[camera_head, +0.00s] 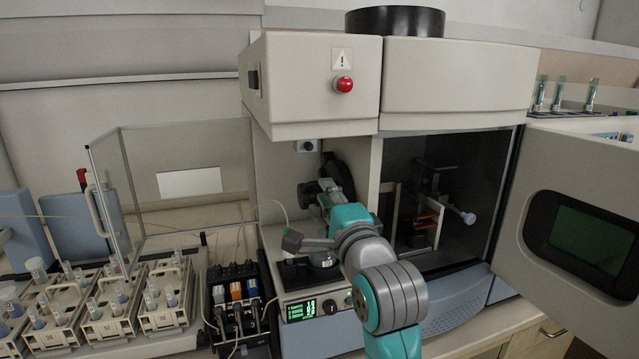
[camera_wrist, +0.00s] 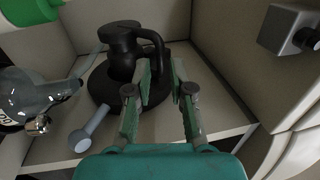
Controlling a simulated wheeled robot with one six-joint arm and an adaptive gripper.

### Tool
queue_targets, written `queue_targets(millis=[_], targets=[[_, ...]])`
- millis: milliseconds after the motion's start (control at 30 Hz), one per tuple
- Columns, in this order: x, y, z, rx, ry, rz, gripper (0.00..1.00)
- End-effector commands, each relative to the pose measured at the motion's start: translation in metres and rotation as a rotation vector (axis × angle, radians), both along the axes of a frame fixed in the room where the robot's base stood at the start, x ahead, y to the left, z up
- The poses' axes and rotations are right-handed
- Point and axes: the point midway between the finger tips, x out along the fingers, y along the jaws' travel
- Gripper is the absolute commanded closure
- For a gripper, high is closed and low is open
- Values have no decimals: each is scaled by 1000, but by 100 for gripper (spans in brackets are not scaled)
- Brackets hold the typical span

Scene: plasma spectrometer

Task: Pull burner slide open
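In the head view, the spectrometer's right compartment is open and holds a burner assembly (camera_head: 428,215) with orange parts and a pale knob (camera_head: 466,217) on a rod at its right. I cannot tell which part is the slide. My gripper (camera_head: 322,193) is in the left bay, apart from that compartment, and partly hidden by my arm. In the wrist view, my gripper (camera_wrist: 164,82) has its fingers apart, with nothing clearly between them. A black fitting (camera_wrist: 121,50) with a round base and curved arm stands just beyond the fingertips. I cannot tell whether they touch it.
A glass vessel (camera_wrist: 35,97) and a grey-blue knob (camera_wrist: 82,142) are left of my fingers. A grey block (camera_wrist: 289,30) is on the right wall. The open door (camera_head: 585,190) stands at right. Sample racks (camera_head: 165,318) and bottles fill the left bench.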

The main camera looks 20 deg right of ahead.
Motion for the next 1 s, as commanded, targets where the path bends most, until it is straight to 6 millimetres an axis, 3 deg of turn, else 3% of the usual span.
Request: queue_targets(millis=[100, 300, 667, 800, 1000], targets=[[19, 0, 3, 0, 1, 0, 78], [39, 0, 6, 0, 1, 0, 78], [44, 0, 8, -1, 0, 0, 78], [44, 0, 8, -1, 0, 0, 100], [44, 0, 7, 0, 0, 0, 100]])
